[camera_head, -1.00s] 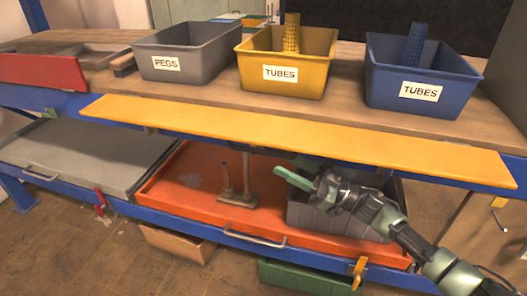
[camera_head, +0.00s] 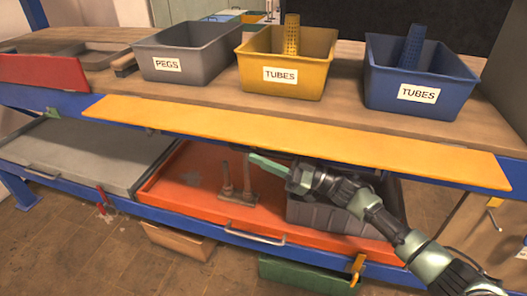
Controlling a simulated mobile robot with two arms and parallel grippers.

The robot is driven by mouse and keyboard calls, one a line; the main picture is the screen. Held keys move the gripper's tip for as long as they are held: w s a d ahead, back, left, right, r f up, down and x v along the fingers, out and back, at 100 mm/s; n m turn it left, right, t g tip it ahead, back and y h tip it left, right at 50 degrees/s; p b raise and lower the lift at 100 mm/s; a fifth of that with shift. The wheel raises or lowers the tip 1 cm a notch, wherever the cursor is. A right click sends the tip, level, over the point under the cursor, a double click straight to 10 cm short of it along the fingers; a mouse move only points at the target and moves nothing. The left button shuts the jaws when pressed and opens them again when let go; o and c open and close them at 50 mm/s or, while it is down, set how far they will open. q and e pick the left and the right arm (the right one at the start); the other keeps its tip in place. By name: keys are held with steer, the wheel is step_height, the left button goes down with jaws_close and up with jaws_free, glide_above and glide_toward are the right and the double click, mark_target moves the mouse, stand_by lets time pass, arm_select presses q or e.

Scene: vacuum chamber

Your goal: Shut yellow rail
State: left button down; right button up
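The yellow rail (camera_head: 290,140) is a long flat board along the front edge of the worktop, sticking outward and sloping down to the right in the head view. My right gripper (camera_head: 256,161) is under the rail, near its middle, with its green finger pointing left. The finger lies close below the rail's lower edge; I cannot tell whether it touches. The fingers overlap in this view, so their opening is unclear. No object shows in them. My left gripper is out of view.
A grey bin (camera_head: 187,52), a yellow bin (camera_head: 287,62) and a blue bin (camera_head: 418,76) stand on the worktop behind the rail. Below are an orange tray (camera_head: 190,190) with metal posts and a dark grey bin (camera_head: 330,219). A red rail (camera_head: 42,72) stands at left.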

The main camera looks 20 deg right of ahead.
jaws_close()
stand_by(1.4)
